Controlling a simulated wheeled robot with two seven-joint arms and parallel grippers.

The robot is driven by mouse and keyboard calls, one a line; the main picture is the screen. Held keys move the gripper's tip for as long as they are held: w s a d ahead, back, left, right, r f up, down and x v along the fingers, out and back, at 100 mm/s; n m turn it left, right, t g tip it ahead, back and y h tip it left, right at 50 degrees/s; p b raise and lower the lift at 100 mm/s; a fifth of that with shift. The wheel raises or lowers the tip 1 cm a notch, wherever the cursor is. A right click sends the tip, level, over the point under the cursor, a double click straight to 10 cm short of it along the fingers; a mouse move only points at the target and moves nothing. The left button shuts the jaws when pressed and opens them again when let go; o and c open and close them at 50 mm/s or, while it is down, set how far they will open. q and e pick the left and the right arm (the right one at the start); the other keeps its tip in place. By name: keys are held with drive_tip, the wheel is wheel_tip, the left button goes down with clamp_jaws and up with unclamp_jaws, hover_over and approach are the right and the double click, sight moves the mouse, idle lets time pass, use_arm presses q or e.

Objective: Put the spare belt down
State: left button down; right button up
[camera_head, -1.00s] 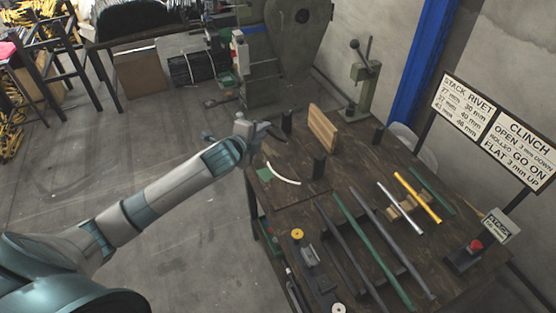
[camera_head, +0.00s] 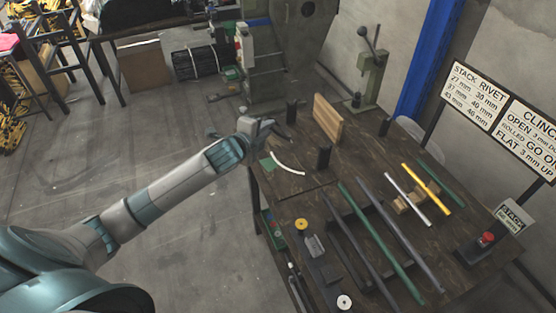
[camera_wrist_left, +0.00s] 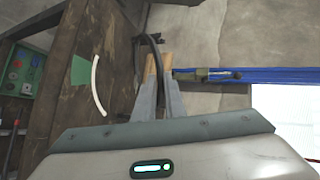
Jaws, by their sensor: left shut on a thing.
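My left gripper (camera_head: 266,128) is at the table's far left edge, above the wooden table top. It is shut on a dark, thin, curved strip, which looks like the spare belt (camera_wrist_left: 153,48). In the left wrist view the strip rises from between the two grey fingers (camera_wrist_left: 160,98) and bends over at its upper end. In the head view the strip is small and mostly hidden by the gripper. The dark brown table (camera_head: 300,205) has a white curved strip (camera_head: 288,165) and a green patch (camera_head: 267,164) beside the gripper. My right gripper is not in view.
A green lever press (camera_head: 370,72) is at the back. Long bars (camera_head: 381,242), a yellow bar (camera_head: 426,188) and a red button (camera_head: 487,238) occupy the right and front.

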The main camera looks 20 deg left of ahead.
use_arm(q)
drive_tip(key=shift+f+b, duration=1.85)
drive_tip(key=shift+f, duration=0.95)
drive_tip(key=c, duration=2)
unclamp_jaws()
